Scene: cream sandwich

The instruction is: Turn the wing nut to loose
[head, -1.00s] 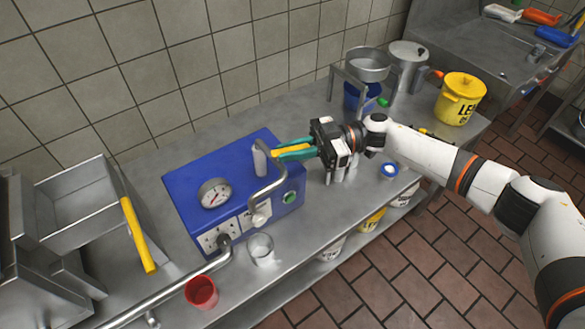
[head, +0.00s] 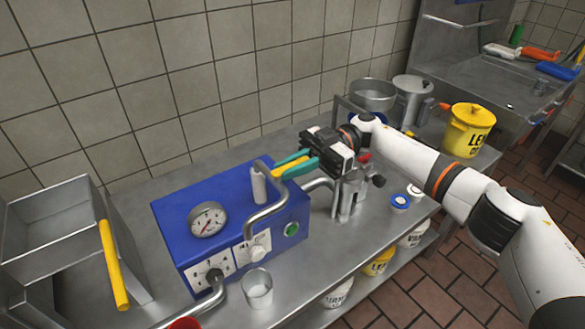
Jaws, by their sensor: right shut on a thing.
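My right gripper (head: 282,171) reaches in from the right, with its teal and yellow fingers pointing left. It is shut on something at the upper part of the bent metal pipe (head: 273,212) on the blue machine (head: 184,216). The fingers hide what is between them, and I cannot make out the wing nut itself. An upright grey cylinder (head: 259,187) stands on the machine, just left of the fingertips. My left gripper is not in view.
A clear cup (head: 257,289) stands in front of the machine, and a red cup (head: 186,323) is cut off below. A metal bin with a yellow handle (head: 114,266) is at left. A silver device (head: 350,200) stands under my right gripper. A yellow bucket (head: 467,130) is at right.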

